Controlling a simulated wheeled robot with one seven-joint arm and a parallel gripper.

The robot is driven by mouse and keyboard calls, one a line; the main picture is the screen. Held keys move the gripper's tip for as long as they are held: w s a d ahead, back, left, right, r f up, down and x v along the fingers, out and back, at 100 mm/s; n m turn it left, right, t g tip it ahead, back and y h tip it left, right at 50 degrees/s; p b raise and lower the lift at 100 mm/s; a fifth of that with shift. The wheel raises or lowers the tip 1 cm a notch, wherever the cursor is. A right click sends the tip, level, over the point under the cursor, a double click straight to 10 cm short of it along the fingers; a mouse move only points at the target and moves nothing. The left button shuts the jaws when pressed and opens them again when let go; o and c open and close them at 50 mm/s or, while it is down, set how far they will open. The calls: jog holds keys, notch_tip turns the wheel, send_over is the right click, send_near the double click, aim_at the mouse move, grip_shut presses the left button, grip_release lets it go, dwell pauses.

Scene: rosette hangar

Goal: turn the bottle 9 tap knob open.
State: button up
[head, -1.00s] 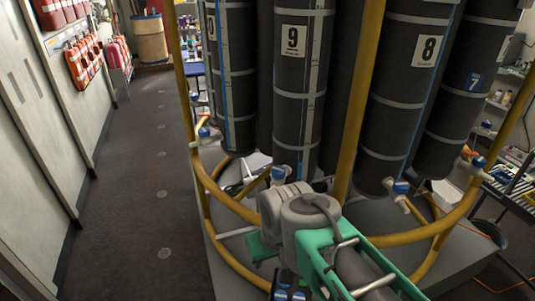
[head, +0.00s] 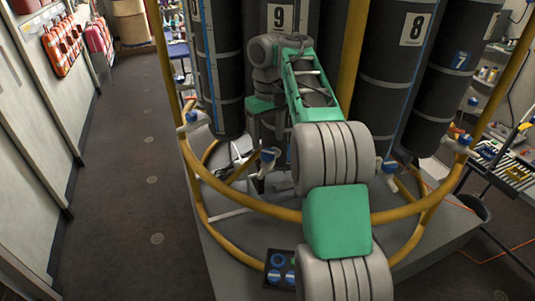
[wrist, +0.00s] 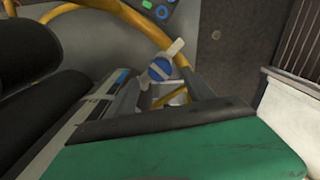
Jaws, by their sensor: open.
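Bottle 9 is a tall dark cylinder with a white "9" label (head: 279,18). My arm hides much of its body in the head view. Its tap (head: 268,157) has a blue knob low in front of the bottle, just beside my gripper (head: 257,183). My gripper hangs down from the green wrist part, partly hidden behind my arm. In the wrist view the blue tap knob (wrist: 160,69) sits just beyond the fingers (wrist: 170,95), with a pale tap body. The gripper is open, with nothing seen held. I cannot tell whether the fingers touch the knob.
A yellow tube frame (head: 240,204) curves around the bottles in front. Bottle 8 (head: 408,60) stands to the right with its own blue-knobbed tap (head: 389,167). Another tap (head: 191,118) is at the left. The floor aisle (head: 130,170) on the left is clear.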

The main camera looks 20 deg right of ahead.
aim_at(268, 152)
notch_tip(268, 152, down, 5)
jog(key=shift+r+b, duration=0.15)
jog(key=shift+b, duration=1.1)
jog(key=shift+c, duration=0.4)
grip_shut()
